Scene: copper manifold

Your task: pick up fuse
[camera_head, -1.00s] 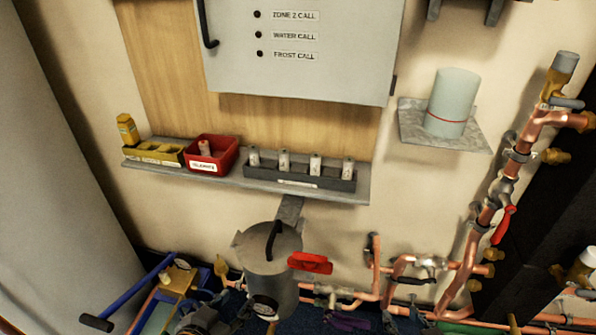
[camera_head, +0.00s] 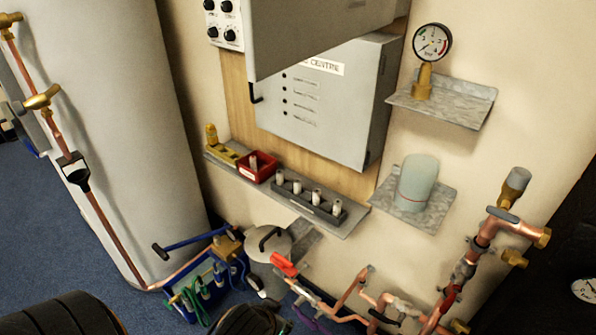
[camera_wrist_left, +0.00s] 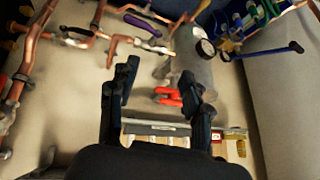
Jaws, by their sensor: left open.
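Several pale fuses (camera_head: 316,196) stand upright in a dark grey rack (camera_head: 300,205) on a wall shelf in the head view. Another pale fuse (camera_head: 253,162) stands in a red labelled box (camera_head: 263,175) to the left of the rack. My left gripper (camera_wrist_left: 160,76) is open in the left wrist view, with nothing between its fingers. Beyond the fingers, the shelf shows upside down with the rack (camera_wrist_left: 154,129), its pale fuses (camera_wrist_left: 160,140) and the red box (camera_wrist_left: 217,137). The palm partly hides the shelf. My right gripper is not in view.
A grey cabinet (camera_head: 330,110) hangs above the shelf, with an open panel (camera_head: 320,35) jutting out over it. Below are a grey canister (camera_head: 268,243), a red handle (camera_head: 284,264) and copper pipes (camera_head: 350,295).

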